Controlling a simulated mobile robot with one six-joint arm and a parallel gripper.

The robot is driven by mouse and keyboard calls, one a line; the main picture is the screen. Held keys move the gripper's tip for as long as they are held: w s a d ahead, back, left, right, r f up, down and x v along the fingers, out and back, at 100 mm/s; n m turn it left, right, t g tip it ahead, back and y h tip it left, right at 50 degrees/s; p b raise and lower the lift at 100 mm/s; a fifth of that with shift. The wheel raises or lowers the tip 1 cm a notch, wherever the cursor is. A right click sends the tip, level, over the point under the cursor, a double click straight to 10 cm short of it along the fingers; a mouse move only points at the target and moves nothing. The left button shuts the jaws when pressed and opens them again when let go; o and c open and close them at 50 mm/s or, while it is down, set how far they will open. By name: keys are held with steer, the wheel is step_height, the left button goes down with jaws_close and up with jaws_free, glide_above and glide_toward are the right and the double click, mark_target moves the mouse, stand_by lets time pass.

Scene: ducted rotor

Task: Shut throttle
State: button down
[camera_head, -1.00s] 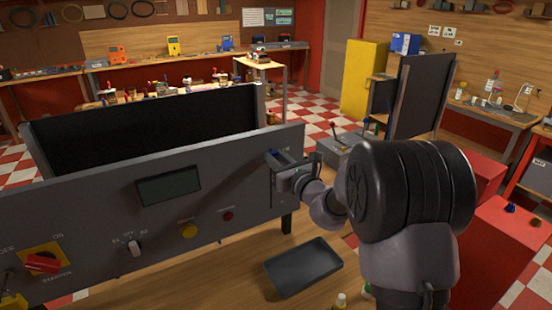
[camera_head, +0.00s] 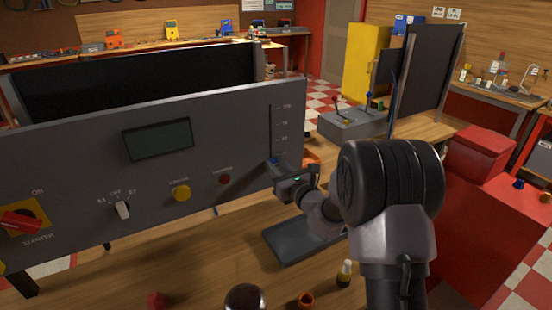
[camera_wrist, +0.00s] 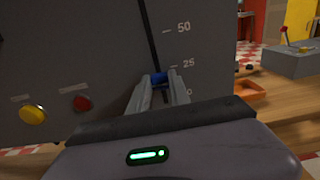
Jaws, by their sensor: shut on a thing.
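The throttle is a blue slider knob (camera_wrist: 157,78) in a vertical slot with a printed scale at the right end of the grey panel (camera_head: 80,180). My gripper (camera_wrist: 160,88) is shut on the knob, one finger on each side. In the wrist view the knob stands just below the 25 mark, above the 0 mark, which is partly hidden by a finger. The slot runs up past 50. In the head view my gripper (camera_head: 283,172) is at the lower part of the slot, and a bit of blue shows at its tips.
The panel has a yellow button (camera_head: 181,193), a red button (camera_head: 225,179), a small selector (camera_head: 122,210) and a red switch (camera_head: 20,221). A dark tray (camera_head: 290,240) lies below my arm. An orange tray (camera_wrist: 250,92) and a grey lever box (camera_head: 352,122) stand right of the panel.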

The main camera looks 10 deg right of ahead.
steer(key=shift+f+b, duration=0.8)
steer(key=shift+f, duration=1.25)
steer(key=c, duration=1.2)
jaws_free()
steer(key=shift+f, duration=0.1)
steer(key=shift+s, duration=0.1)
steer(key=p+v, duration=0.2)
steer(key=v, duration=1.5)
steer(key=shift+s, duration=0.15)
